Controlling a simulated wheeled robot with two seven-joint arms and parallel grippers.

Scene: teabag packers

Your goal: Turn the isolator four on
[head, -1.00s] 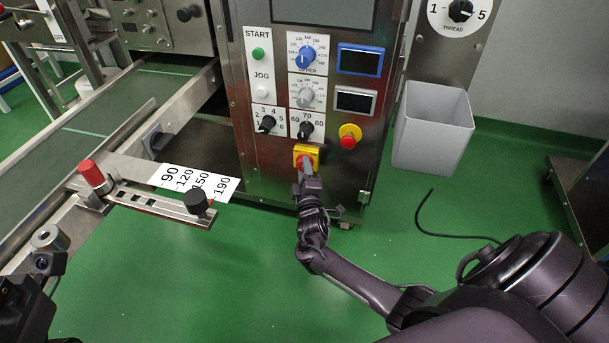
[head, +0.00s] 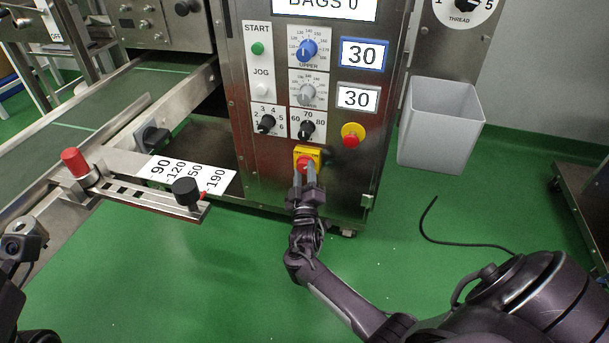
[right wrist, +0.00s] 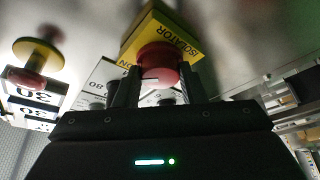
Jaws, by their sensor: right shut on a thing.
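The isolator (head: 313,151) is a yellow square plate with a red knob (head: 305,162), low on the steel machine front. In the right wrist view, the yellow plate (right wrist: 178,38) reads ISOLATOR upside down; its number cannot be read. The red knob (right wrist: 158,62) sits between the two fingers of my right gripper (right wrist: 158,90). In the head view my right gripper (head: 304,178) reaches the knob from below and is shut on it. Its fingers partly hide the knob. Part of my left arm shows at the lower left edge; its fingers do not show.
The machine's top screen (head: 320,6) reads BAGS 0. The blue-framed display (head: 362,54) and the lower display (head: 357,98) each show 30. A red emergency button (head: 352,136) is up and right of the isolator. A grey bin (head: 438,125) stands right; a conveyor (head: 75,120) runs left.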

